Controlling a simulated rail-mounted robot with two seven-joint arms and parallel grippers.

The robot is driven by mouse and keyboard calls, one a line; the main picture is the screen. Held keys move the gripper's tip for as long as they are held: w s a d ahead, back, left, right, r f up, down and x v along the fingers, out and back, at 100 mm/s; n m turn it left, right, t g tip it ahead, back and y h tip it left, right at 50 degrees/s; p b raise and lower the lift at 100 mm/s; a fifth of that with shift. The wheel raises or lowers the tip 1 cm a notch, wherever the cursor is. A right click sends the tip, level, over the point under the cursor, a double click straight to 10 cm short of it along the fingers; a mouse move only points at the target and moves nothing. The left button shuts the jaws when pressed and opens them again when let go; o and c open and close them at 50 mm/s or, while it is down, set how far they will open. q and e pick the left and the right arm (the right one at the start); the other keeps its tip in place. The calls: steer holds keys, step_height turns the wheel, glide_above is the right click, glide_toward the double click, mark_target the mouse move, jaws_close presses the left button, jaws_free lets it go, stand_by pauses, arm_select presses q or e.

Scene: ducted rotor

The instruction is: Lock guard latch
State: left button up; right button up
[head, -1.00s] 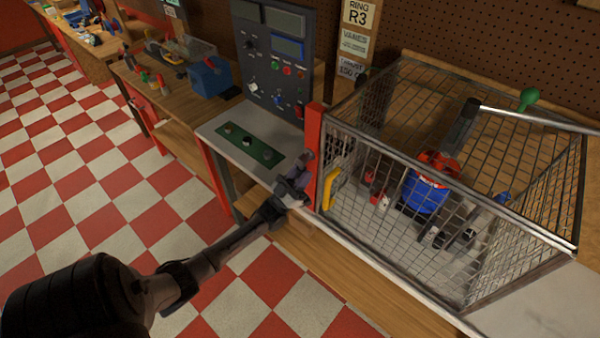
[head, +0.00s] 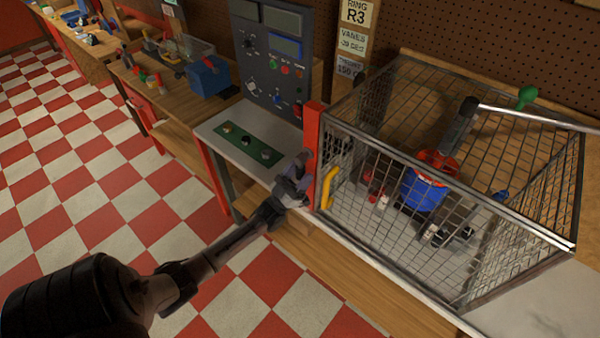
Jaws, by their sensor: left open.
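The wire mesh guard (head: 455,230) stands on the bench at the right, its front panel lined up with a red post (head: 312,150). A yellow handle (head: 329,188) is on the guard's front, just right of the post. My left gripper (head: 304,162) is open at the left side of the red post, close to it; I cannot tell whether it touches. The latch itself cannot be made out and may be hidden behind the gripper or post. My right gripper does not show.
Inside the guard is a blue and red rotor unit (head: 424,190). A grey control panel (head: 270,60) and a green plate with knobs (head: 247,145) stand left of the post. Checkered floor is clear at the left.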

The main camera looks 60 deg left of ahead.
arm_select(q)
steer(key=a+b+v, duration=0.1)
steer(key=b+v, duration=0.2)
steer(key=v, duration=1)
steer(key=shift+s+d+f, duration=0.2)
steer(key=shift+d+f, duration=0.05)
steer(key=shift+d, duration=0.2)
